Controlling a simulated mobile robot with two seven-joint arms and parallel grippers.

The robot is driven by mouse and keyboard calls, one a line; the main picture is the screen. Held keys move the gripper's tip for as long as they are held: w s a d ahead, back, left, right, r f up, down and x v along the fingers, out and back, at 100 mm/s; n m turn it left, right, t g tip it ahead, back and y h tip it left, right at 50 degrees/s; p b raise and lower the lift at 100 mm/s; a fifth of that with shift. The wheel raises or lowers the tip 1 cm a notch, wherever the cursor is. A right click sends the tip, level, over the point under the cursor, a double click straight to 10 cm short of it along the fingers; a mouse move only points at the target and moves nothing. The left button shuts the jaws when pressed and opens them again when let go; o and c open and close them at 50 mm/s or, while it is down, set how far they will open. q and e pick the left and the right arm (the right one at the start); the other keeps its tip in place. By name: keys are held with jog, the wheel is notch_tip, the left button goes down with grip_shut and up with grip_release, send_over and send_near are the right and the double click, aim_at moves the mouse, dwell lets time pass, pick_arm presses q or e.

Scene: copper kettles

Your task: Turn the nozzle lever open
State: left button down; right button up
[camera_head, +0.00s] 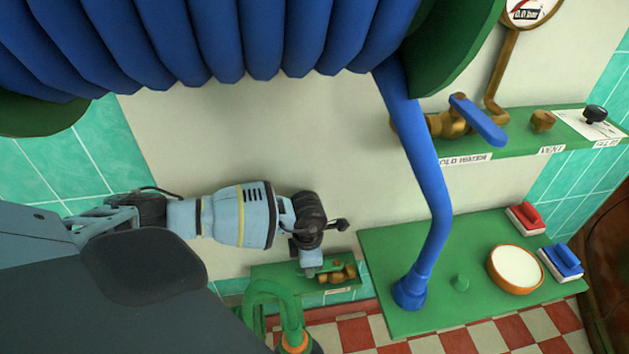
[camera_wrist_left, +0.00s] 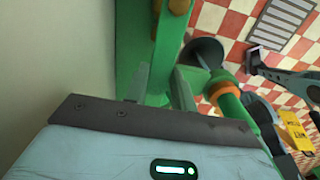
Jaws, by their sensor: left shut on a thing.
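A brass valve (camera_head: 338,274) sits on a small green shelf (camera_head: 285,270) low on the wall in the head view. My left gripper (camera_head: 310,268) reaches it from the left and points down at the valve's left side. In the left wrist view, my two grey fingers (camera_wrist_left: 163,88) are closed around a narrow green part, which seems to be the valve's lever. Its full shape and angle are hidden by the fingers.
A green curved pipe (camera_head: 262,287) stands just in front of the shelf. A blue hose (camera_head: 432,190) drops from the large reel to a green table (camera_head: 470,250) with a round white-topped dish and two brushes. A blue-levered brass valve (camera_head: 452,123) is on the upper right shelf.

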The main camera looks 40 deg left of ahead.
pick_arm(q)
jog(key=c, duration=1.2)
grip_release()
jog(key=shift+o, duration=0.2)
jog(key=shift+r+p, duration=0.45)
jog(key=shift+r, duration=3.45)
